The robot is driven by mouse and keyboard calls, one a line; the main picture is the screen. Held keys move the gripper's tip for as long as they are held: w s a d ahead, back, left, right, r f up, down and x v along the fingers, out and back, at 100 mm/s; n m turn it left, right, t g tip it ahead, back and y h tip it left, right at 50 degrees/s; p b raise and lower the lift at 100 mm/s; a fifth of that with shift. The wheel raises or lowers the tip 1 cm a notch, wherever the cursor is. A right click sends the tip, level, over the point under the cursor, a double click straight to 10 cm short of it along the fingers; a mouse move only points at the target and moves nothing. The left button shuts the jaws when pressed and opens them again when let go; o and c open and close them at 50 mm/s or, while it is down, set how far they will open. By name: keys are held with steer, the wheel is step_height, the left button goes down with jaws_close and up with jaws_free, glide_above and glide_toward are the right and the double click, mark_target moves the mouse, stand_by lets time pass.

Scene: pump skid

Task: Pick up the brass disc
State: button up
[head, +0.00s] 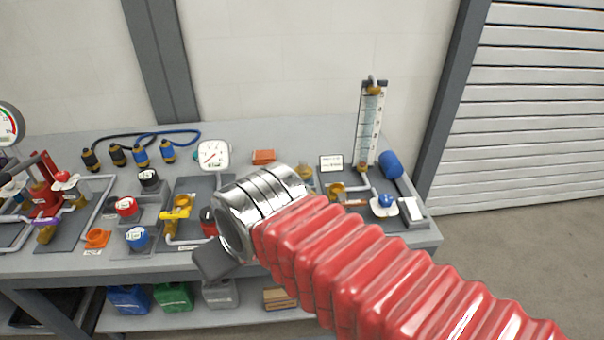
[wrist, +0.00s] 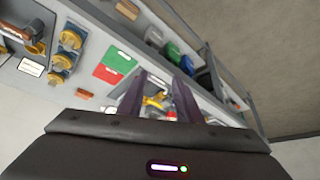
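I cannot single out the brass disc with certainty. In the wrist view, round brass-coloured pieces (wrist: 70,38) sit in a row on the bench, left of the green and red mats. In the head view, brass-coloured parts (head: 335,189) show just past my arm, and the arm hides part of the bench there. My gripper (wrist: 162,82) is open in the wrist view, its two dark fingers apart with nothing held. A yellow-handled valve (wrist: 154,101) shows beyond and between the fingers. In the head view, my wrist hides most of the gripper.
The bench holds a pressure gauge (head: 213,154), a tall flow tube (head: 370,125), a yellow valve (head: 176,212) and red and blue knobs. Green (wrist: 117,53) and red (wrist: 108,74) mats lie flat. Containers (head: 173,297) stand on the lower shelf. Open floor lies right of the bench.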

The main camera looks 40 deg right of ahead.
steer(key=shift+o, duration=1.4)
steer(key=shift+w+d+r, duration=0.1)
steer(key=shift+w+r, duration=0.05)
steer(key=shift+w, duration=0.05)
steer(key=o, duration=0.6)
steer(key=shift+m, duration=0.3)
steer(key=w+d+r, duration=0.1)
steer(key=w, duration=0.1)
steer(key=w+d, duration=0.2)
steer(key=w+d+r, duration=0.1)
steer(key=w+d, duration=0.1)
steer(key=shift+w+r, duration=0.15)
steer(key=shift+r, duration=0.2)
steer(key=m+g+h, duration=0.1)
steer(key=m, duration=0.1)
glide_above(304, 164)
steer(key=s, duration=0.5)
step_height(304, 164, down, 3)
steer(key=shift+w+a+r, duration=0.1)
steer(key=shift+a, duration=0.35)
steer(key=shift+x, duration=4.35)
